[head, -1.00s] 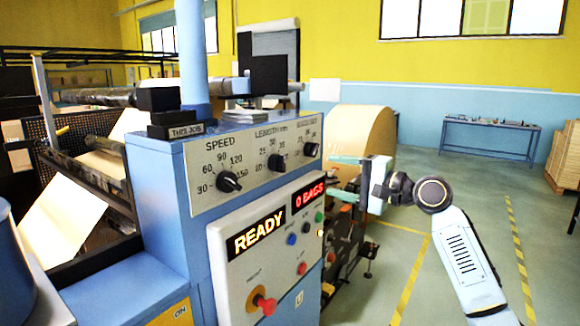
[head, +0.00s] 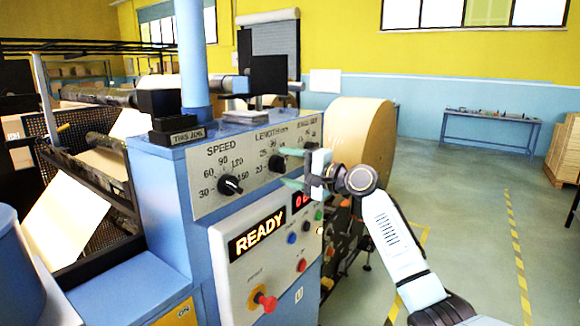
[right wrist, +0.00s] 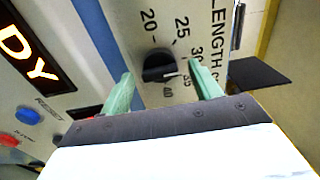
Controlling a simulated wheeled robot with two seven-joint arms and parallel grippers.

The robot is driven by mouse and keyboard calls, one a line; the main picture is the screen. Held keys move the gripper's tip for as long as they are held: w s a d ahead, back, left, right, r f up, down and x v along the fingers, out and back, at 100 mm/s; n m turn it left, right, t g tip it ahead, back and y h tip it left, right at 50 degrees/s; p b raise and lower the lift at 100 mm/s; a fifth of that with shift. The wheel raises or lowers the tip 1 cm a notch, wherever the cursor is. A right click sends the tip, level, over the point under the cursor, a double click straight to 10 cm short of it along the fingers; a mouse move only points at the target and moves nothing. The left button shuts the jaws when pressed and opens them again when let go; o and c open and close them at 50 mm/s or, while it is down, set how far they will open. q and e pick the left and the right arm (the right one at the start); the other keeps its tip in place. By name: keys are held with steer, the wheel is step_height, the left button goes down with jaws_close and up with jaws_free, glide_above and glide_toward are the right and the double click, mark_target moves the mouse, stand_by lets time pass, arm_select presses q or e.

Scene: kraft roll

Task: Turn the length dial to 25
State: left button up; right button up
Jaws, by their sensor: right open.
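The length dial (head: 277,163) is a black knob on the grey panel, the middle one of the row. In the right wrist view the dial (right wrist: 158,66) shows a pale pointer mark towards the 30 to 35 side of its scale, near 35; the exact reading is hard to tell. The number 25 (right wrist: 182,30) is printed beside it. My right gripper (head: 287,168) is open in front of the panel. In the right wrist view its green fingers (right wrist: 160,71) stand on either side of the dial, with no clear contact. My left gripper is out of view.
The speed dial (head: 230,185) is left of the length dial. Below are the READY display (head: 257,235), several small buttons and a red stop knob (head: 264,301). My right gripper partly covers the bag display and third dial. A kraft roll (head: 362,135) stands behind; the floor at right is open.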

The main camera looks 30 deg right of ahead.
steer(key=c, duration=1)
steer(key=n+b, duration=0.4)
steer(key=n, duration=0.1)
steer(key=shift+f, duration=0.15)
steer(key=shift+n+b, duration=1.2)
steer(key=shift+n, duration=0.7)
steer(key=o, duration=1)
